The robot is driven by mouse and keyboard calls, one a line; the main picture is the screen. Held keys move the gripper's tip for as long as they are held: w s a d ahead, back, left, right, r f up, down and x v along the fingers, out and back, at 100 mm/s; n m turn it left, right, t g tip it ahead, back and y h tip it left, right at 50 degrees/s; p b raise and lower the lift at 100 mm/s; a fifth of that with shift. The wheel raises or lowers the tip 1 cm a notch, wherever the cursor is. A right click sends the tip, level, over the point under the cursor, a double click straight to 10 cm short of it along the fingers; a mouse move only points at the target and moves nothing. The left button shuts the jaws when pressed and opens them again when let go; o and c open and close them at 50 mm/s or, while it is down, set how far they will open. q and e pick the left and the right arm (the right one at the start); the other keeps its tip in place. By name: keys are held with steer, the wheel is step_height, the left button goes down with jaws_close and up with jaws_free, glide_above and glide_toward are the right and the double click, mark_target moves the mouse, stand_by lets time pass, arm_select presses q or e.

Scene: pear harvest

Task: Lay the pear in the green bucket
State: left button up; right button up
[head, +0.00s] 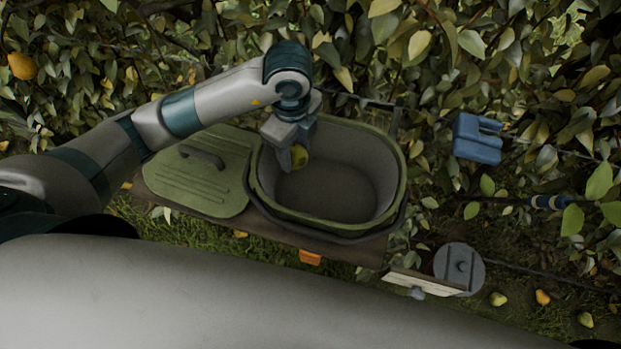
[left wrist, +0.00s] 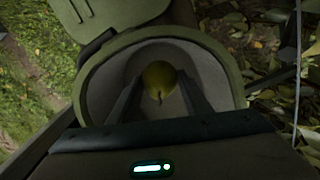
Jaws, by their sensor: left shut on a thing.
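The green bucket (head: 399,200) stands open with a pale grey inside, and its bottom looks empty. My left gripper (head: 292,160) reaches in over the bucket's left part, pointing down. It is shut on a yellow-green pear (head: 300,155), which is partly hidden by the fingers. In the left wrist view the pear (left wrist: 159,78) sits between the two dark fingers, with the bucket's rim (left wrist: 95,75) around it. How far the pear is above the bucket's bottom is hard to tell. My right gripper is not in view.
A green lid (head: 200,178) with a dark handle lies left of the bucket. A blue clip-like object (head: 478,138) hangs at the right. A grey round canister (head: 460,268) stands at the lower right. Leafy hedge closes off the back, and several fallen pears lie on the grass.

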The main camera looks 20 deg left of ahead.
mark_target(296, 163)
arm_select(q)
steer(key=shift+f, duration=2.65)
steer(key=shift+f, duration=1.9)
steer(key=shift+f, duration=0.2)
steer(key=o, duration=1.2)
steer(key=shift+o, duration=0.2)
steer(key=shift+r, duration=0.1)
step_height(296, 163, up, 12)
steer(key=shift+r, duration=0.15)
